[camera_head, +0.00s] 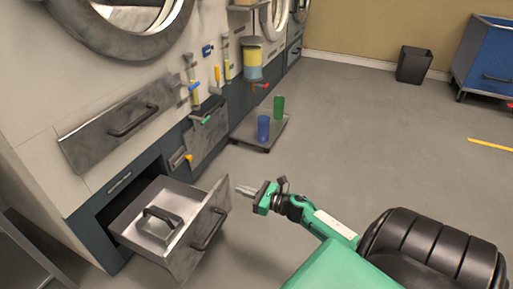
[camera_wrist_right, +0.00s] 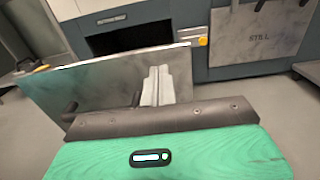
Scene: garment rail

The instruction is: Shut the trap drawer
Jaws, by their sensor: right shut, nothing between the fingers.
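The trap drawer (camera_head: 198,242) stands pulled out of the low opening at the front of the machine, at the lower left of the head view. Its grey front panel has a dark bar handle, and a metal box with a lid handle (camera_head: 160,222) sits inside it. My right gripper (camera_head: 240,190) is shut and empty, just right of the drawer front's upper right corner; I cannot tell whether it touches. In the right wrist view the drawer front (camera_wrist_right: 105,88) fills the middle, beyond my gripper fingers (camera_wrist_right: 155,85). My left gripper is not in view.
A low wheeled platform (camera_head: 270,135) holds a blue cup (camera_head: 263,128) and a green cup (camera_head: 278,107). A panel (camera_wrist_right: 258,38) marked STILL is right of the drawer. A dark bin (camera_head: 413,65) and blue cart (camera_head: 485,60) stand far right. Open floor lies between.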

